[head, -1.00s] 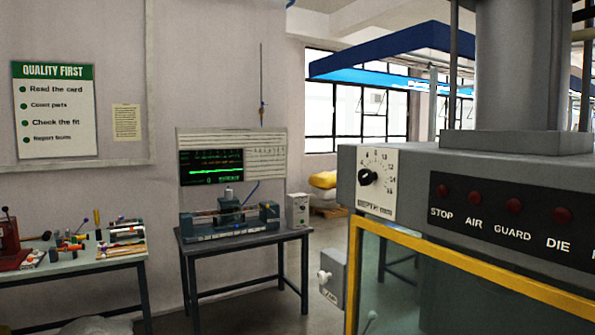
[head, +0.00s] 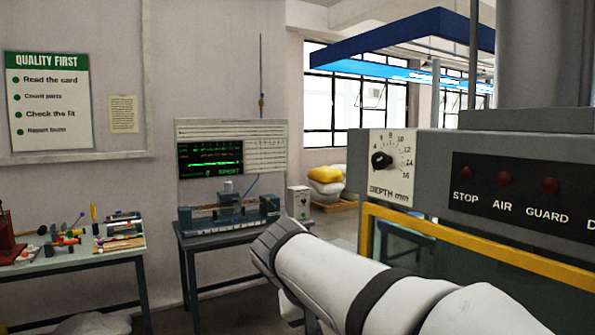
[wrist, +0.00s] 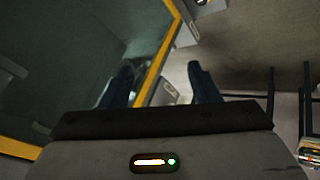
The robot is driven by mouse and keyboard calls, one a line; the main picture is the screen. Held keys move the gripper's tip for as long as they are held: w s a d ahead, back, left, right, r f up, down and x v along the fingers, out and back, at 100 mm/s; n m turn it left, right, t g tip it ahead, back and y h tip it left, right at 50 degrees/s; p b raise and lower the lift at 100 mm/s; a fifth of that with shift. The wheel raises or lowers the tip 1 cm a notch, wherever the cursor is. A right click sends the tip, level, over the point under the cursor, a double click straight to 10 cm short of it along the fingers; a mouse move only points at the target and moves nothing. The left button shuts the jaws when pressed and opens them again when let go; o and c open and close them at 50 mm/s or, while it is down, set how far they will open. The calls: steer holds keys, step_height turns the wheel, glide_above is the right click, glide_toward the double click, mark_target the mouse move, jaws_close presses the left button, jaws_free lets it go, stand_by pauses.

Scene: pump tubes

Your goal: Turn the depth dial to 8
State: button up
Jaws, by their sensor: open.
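The depth dial is a black knob (head: 381,161) on a white plate marked "DEPTH mm" (head: 390,193), at the left end of the grey press head in the head view. Numbers run in an arc over and to the right of the knob. The knob's pointer is too small to read surely. My gripper (wrist: 162,83) shows in the wrist view with its two dark fingers apart and nothing between them. It is away from the dial. In the head view my arm crosses the lower middle, and the gripper's fingers are not visible there.
The press's yellow guard frame (head: 470,252) runs below the dial, close to my arm. A row of red lamps (head: 505,178) is right of the dial. A table with a test rig (head: 228,207) stands behind, and a parts table (head: 75,262) stands at left.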

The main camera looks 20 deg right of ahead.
steer(key=w+d+r+m+h+b, duration=0.2)
steer(key=w+d+r+m+h, duration=0.3)
steer(key=r, duration=0.5)
steer(key=m+g+h+b, duration=0.1)
steer(key=m+h, duration=0.5)
steer(key=m, duration=0.2)
glide_toward(377, 160)
steer(key=d, duration=0.4)
steer(key=w+d+p, duration=0.1)
steer(key=d, duration=0.4)
steer(key=shift+w+d+f+p, duration=0.15)
steer(key=shift+d+p, duration=0.05)
steer(key=shift+p, duration=0.1)
steer(key=shift+c, duration=0.2)
